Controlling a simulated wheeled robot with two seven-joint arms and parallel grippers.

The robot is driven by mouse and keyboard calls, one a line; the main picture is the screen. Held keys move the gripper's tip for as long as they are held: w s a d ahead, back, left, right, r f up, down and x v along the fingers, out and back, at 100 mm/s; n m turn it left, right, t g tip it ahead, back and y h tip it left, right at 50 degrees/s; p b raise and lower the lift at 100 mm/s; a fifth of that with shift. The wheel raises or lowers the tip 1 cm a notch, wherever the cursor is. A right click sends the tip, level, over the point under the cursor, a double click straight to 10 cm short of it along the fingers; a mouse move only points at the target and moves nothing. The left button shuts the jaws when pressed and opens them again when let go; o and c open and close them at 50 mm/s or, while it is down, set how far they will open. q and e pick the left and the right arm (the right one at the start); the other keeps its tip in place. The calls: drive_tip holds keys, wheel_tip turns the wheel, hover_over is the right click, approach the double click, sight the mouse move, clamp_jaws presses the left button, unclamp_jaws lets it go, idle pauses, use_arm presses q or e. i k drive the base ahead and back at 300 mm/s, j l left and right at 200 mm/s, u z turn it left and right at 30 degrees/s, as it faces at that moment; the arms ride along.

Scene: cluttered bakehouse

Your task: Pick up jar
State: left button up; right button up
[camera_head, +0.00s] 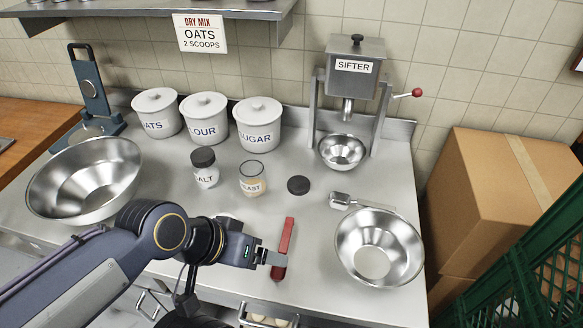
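Two small glass jars stand upright on the steel counter. The SALT jar (206,175) has a dark lid on and white contents. The YEAST jar (252,184) is open on top, with tan contents. A dark round lid (298,185) lies on the counter to its right. My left gripper (274,258) is in front of the jars, apart from both, over the counter beside a red-handled tool (286,240). Its fingers overlap the tool in the picture; whether they touch or grip it cannot be told. My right gripper is not in view.
OATS (157,119), FLOUR (204,122) and SUGAR (258,131) canisters stand behind the jars. A large bowl (62,205) is at left, another bowl (350,238) and a scoop (343,203) at right. The SIFTER (352,85) stands at the back, a small bowl (343,166) beneath.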

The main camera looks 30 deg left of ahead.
sight(253, 176)
drive_tip(key=u, duration=1.25)
